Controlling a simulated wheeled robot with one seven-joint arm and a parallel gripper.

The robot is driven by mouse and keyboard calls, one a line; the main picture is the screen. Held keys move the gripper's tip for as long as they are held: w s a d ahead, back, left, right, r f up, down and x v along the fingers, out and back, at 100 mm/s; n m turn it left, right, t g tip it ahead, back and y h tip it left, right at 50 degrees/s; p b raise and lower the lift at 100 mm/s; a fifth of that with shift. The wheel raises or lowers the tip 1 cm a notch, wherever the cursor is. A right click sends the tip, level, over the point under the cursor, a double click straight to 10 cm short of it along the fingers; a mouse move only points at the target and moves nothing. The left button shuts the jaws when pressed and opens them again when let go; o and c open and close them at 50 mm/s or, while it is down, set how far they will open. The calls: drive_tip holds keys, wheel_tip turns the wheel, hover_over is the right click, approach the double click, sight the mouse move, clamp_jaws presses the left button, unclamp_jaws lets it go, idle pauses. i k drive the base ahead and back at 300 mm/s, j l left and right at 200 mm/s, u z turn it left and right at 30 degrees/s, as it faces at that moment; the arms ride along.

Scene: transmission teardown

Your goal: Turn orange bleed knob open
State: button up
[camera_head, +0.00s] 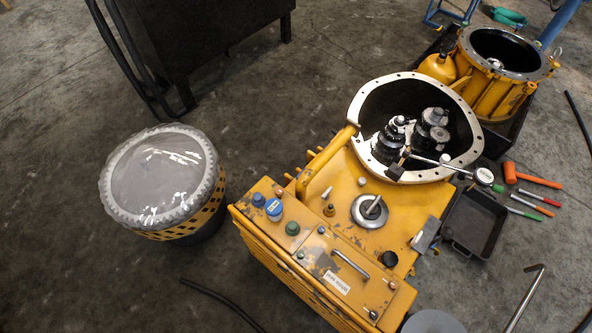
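The yellow transmission housing (400,225) stands on the floor at centre right, its large round end open towards the top. On its top face is a small orange-brown knob-like fitting (329,210), left of the round silver flange (369,211). A few other small copper-coloured fittings sit near the front right edge, one of them here (393,285). I cannot tell for certain which is the bleed knob, nor whether it is turned. Blue caps (274,208) and a green cap (292,228) sit to the left. My gripper is not in view.
A wrapped round drum (160,178) stands left of the housing. Tools, including an orange mallet (530,176), and a black tray (474,222) lie at right. Another yellow casing (495,93) stands behind. Hoses cross the floor near the housing's front left; bare floor lies at lower left.

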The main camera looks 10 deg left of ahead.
sight(279, 191)
drive_tip(key=i+j+z, duration=0.2)
drive_tip(key=j, duration=0.2)
drive_tip(key=j+z, duration=0.25)
drive_tip(key=j, duration=0.15)
drive_tip(key=j+u, duration=0.15)
drive_tip(key=j, duration=0.25)
drive_tip(key=i+j+u, duration=0.2)
drive_tip(key=j, duration=0.2)
drive_tip(key=j+u, duration=0.15)
drive_tip(key=j, duration=0.3)
drive_tip(key=j+u, duration=0.2)
drive_tip(key=j, duration=0.2)
drive_tip(key=i, duration=0.05)
